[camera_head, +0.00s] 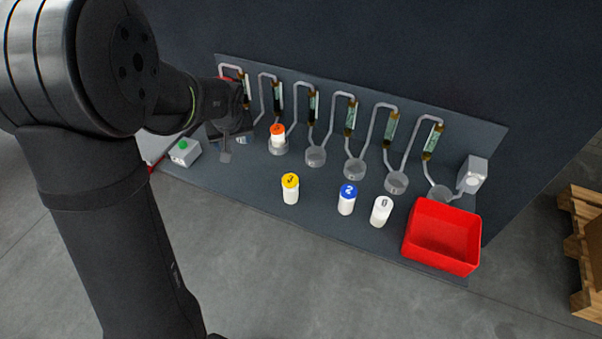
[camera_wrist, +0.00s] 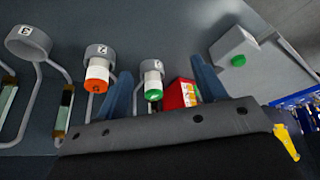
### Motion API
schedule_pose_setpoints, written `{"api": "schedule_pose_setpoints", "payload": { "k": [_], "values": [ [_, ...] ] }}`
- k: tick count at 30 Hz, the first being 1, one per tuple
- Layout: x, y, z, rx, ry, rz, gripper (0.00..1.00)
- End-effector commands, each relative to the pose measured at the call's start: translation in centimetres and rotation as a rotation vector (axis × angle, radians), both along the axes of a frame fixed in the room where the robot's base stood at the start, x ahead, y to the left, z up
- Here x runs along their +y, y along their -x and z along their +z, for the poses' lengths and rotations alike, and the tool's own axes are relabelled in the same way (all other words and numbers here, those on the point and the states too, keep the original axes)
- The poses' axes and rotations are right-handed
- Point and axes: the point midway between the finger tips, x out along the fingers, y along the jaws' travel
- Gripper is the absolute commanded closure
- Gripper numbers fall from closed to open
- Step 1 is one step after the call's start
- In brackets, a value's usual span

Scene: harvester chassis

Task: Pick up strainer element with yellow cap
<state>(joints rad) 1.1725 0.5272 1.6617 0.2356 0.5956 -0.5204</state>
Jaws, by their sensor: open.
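The strainer element with the yellow cap (camera_head: 290,189) stands upright on the grey shelf, in front of the row of round holders, apart from its neighbours. It is not visible in the wrist view. My gripper (camera_head: 227,150) is at the left end of the holder row, left of and behind the yellow-capped element. In the wrist view my gripper (camera_wrist: 162,68) shows two blue fingers spread apart. A white element with a green cap (camera_wrist: 153,85) appears between them at a holder; I cannot tell its distance, and nothing looks gripped.
An orange-capped element (camera_head: 278,136) sits in a holder. A blue-capped element (camera_head: 347,200) and an all-white one (camera_head: 381,212) stand right of the yellow one. A red bin (camera_head: 440,240) is at the right. Bent pipes rise behind the holders. A green-button box (camera_head: 185,152) is left.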

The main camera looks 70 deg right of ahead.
Motion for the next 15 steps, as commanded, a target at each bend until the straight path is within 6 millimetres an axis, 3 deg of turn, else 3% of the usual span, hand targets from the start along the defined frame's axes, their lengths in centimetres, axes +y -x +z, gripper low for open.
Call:
{"api": "schedule_pose_setpoints", "payload": {
  "k": [5, 9, 12, 15],
  "values": [
    [0.9, 7.1, 2.7, -0.001, 0.004, -0.147, 0.36],
    [2.9, 13.4, 4.6, -0.001, 0.006, -0.289, 0.36],
    [4.4, 16.6, 5.4, -0.001, 0.003, -0.369, 0.36],
    [5.4, 18.6, 5.8, 0.001, 0.002, -0.418, 0.36]
  ]
}}
